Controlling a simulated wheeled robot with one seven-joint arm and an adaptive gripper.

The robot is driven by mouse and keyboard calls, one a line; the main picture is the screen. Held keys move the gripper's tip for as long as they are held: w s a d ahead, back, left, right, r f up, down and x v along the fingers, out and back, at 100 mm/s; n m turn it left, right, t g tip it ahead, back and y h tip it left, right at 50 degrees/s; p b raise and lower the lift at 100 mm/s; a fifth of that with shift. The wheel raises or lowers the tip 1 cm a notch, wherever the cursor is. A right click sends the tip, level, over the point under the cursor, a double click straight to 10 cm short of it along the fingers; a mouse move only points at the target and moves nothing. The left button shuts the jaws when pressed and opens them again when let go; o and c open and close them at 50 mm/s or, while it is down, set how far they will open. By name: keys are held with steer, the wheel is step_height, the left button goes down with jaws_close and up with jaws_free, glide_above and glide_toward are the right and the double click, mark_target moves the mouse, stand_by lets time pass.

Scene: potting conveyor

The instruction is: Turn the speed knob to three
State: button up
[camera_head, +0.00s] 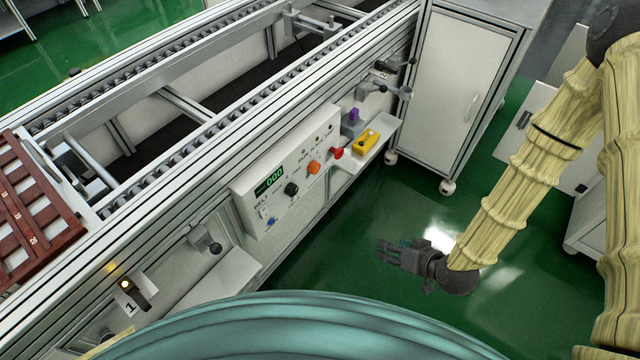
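A white control panel (249,208) is mounted on the near side of the conveyor. Its green display (269,180) appears to read 000, with a BELT label below. A black round knob (291,189) sits right of the display and an orange knob (314,167) further right. The small print is too fine to read, so I cannot tell which is the speed knob or where it points. My gripper (381,251) hangs over the green floor, right of and apart from the panel. Its fingers point left, appear spread, and hold nothing.
A red button (337,153) sits at the panel's right end. A yellow object (366,141) and a purple piece (353,115) are on a small shelf beyond. A white cabinet (460,85) stands behind. A dark red tray (45,215) is at left. Floor between gripper and panel is clear.

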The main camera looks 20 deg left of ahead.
steer(key=w+a+n+t+y+b, duration=0.2)
steer(key=w+a+n+y+b, duration=0.15)
steer(key=w+a+b, duration=0.45)
steer(key=n+g+y+b, duration=0.1)
steer(key=n+y+b, duration=0.3)
steer(key=y+b, duration=0.35)
glide_toward(317, 170)
steer(key=shift+h, duration=0.4)
steer(key=b+x, duration=0.1)
steer(key=x, duration=0.2)
steer(key=b+x, duration=0.1)
steer(key=x, duration=0.5)
steer(key=shift+a+r+b, duration=0.1)
steer(key=shift+r+b, duration=0.25)
steer(key=shift+b, duration=0.05)
steer(key=c, duration=1.1)
steer(key=shift+o, duration=0.2)
